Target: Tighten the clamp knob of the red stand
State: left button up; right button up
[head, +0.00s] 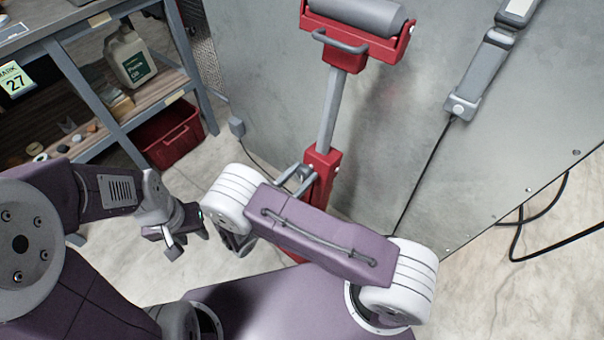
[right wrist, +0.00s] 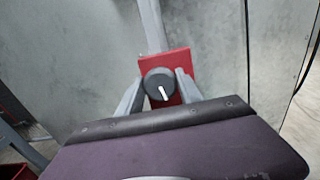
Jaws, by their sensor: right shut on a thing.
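The red stand has a red clamp block (head: 323,165) on a grey post (head: 331,105), topped by a red head (head: 360,35) with a grey roller. In the right wrist view, the clamp knob (right wrist: 159,84) is round and black with a white pointer line, in front of the red block (right wrist: 180,64). My right gripper (right wrist: 159,92) has a grey finger on each side of the knob and is shut on it. In the head view, my right gripper (head: 296,180) is at the clamp block and the knob is hidden. My left gripper (head: 181,238) hangs apart from the stand; its finger gap is unclear.
A shelf unit (head: 120,130) at left holds a white jug (head: 130,56) and small parts. A red bin (head: 170,137) stands under it. A grey panel (head: 400,110) rises behind the stand, with a grey handheld device (head: 490,65) and a black cable on it.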

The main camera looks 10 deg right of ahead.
jog(key=m+g, duration=0.1)
jog(key=m, duration=0.4)
jog(key=shift+h, duration=0.3)
jog(key=m+g, duration=0.1)
jog(key=m, duration=0.4)
jog(key=shift+m+p, duration=0.3)
jog(key=m+g, duration=0.1)
jog(key=m, duration=0.4)
jog(key=shift+m, duration=0.3)
jog(key=shift+m+y, duration=0.4)
jog(key=shift+m, duration=1.9)
jog(key=o, duration=1.4)
jog(key=shift+c, duration=0.2)
